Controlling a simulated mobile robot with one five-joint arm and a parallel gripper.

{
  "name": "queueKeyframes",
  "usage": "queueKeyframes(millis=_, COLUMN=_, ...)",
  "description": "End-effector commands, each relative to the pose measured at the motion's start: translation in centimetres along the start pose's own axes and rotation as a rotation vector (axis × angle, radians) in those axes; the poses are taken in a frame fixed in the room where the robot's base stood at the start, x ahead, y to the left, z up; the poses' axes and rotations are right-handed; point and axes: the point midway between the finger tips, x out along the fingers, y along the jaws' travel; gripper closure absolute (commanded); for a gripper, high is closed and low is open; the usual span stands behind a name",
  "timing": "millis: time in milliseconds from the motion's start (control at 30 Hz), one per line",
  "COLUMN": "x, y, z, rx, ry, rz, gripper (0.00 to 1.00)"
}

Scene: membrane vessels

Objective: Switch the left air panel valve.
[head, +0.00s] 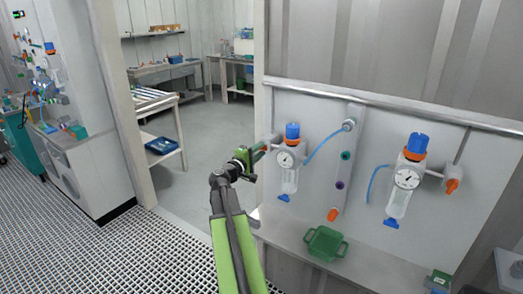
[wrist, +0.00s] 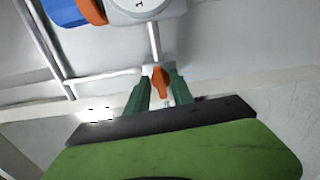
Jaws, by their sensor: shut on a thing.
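The left air panel valve has an orange handle (wrist: 160,82), seen between my green fingers in the wrist view. In the head view my gripper (head: 262,152) is at the left side of the left regulator, and it hides most of that handle. My gripper (wrist: 160,92) is shut on the orange handle, with one finger on each side. The left regulator has a blue knob (head: 292,131) and a round gauge (head: 285,159); its gauge also shows at the top of the wrist view (wrist: 140,8).
A second regulator with a gauge (head: 406,178) and its own orange valve (head: 452,186) is on the panel's right. A green bin (head: 325,243) sits on the ledge below. A door frame is left of the panel, with tables in the room behind.

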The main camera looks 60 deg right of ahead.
Motion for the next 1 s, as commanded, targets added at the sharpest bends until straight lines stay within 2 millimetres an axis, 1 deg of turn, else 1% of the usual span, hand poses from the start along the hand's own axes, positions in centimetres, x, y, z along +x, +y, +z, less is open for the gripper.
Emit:
queueKeyframes(millis=33, x=-0.02, y=-0.21, z=0.24, rx=0.021, ry=-0.006, rz=-0.005, gripper=1.0)
queueKeyframes(millis=300, x=-0.01, y=-0.22, z=0.14, rx=0.076, ry=-0.003, rz=-0.004, gripper=1.0)
queueKeyframes(millis=700, x=0.0, y=-0.17, z=0.02, rx=0.081, ry=-0.001, rz=-0.003, gripper=1.0)
queueKeyframes(millis=733, x=0.01, y=-0.17, z=0.02, rx=0.081, ry=0.0, rz=-0.003, gripper=0.87)
queueKeyframes(millis=867, x=0.01, y=-0.14, z=0.0, rx=0.08, ry=0.0, rz=-0.002, gripper=0.7)
queueKeyframes(millis=900, x=0.02, y=-0.13, z=0.0, rx=0.079, ry=0.0, rz=-0.002, gripper=0.66)
queueKeyframes(millis=1000, x=0.03, y=-0.11, z=0.0, rx=0.078, ry=0.0, rz=-0.002, gripper=0.66)
